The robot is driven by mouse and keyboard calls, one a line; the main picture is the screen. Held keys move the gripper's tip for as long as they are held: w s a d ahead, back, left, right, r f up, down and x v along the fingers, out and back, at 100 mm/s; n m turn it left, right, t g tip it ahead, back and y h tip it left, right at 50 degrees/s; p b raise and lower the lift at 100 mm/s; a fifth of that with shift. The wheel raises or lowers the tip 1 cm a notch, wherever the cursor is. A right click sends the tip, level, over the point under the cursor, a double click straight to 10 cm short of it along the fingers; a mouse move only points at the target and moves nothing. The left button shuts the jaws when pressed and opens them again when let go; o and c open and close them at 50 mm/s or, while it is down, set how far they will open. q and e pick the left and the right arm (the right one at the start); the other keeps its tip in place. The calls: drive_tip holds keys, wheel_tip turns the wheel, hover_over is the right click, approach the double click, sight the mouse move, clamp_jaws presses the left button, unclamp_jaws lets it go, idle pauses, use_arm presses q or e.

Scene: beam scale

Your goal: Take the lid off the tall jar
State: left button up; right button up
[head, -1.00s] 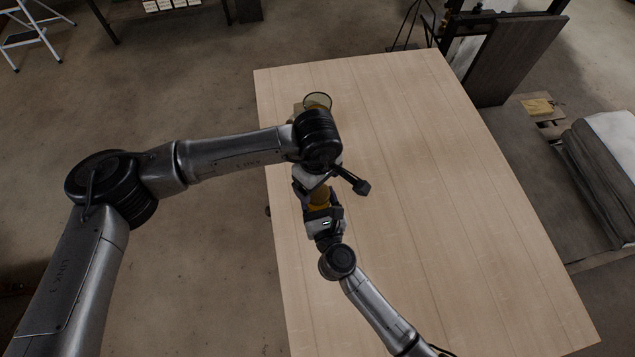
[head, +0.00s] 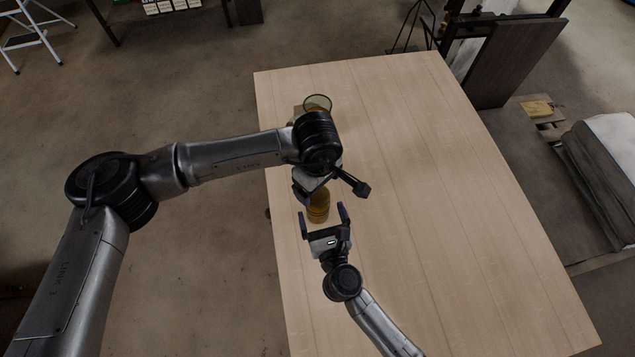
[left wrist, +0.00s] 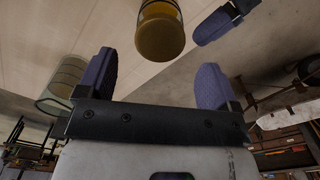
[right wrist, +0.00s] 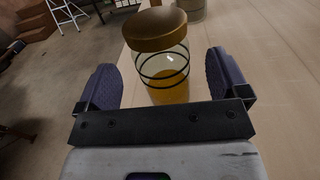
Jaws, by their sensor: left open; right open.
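The tall jar (right wrist: 163,72) is clear glass with dark rings and amber contents. It stands on the table, with its brown lid (right wrist: 157,29) on top in the right wrist view. The amber jar shows below my left wrist in the head view (head: 318,208). The lid also shows in the left wrist view (left wrist: 160,38), beyond my left fingertips. My left gripper (left wrist: 153,78) is open and empty, close to the lid; my left arm partly hides the jar from the head. My right gripper (head: 322,217) is open, its fingers apart from the jar on the near side.
A second glass vessel (head: 317,103) with a round pale top stands at the table's far left, partly behind my left arm. The wooden table (head: 430,200) is clear to the right. My two grippers are close together around the jar.

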drive_tip(key=v, duration=0.8)
drive_tip(key=shift+s+d+f+b, duration=0.1)
drive_tip(key=shift+s+d+b, duration=0.05)
drive_tip(key=shift+s+b, duration=0.2)
drive_tip(key=shift+s+d, duration=0.1)
drive_tip(key=shift+s, duration=0.4)
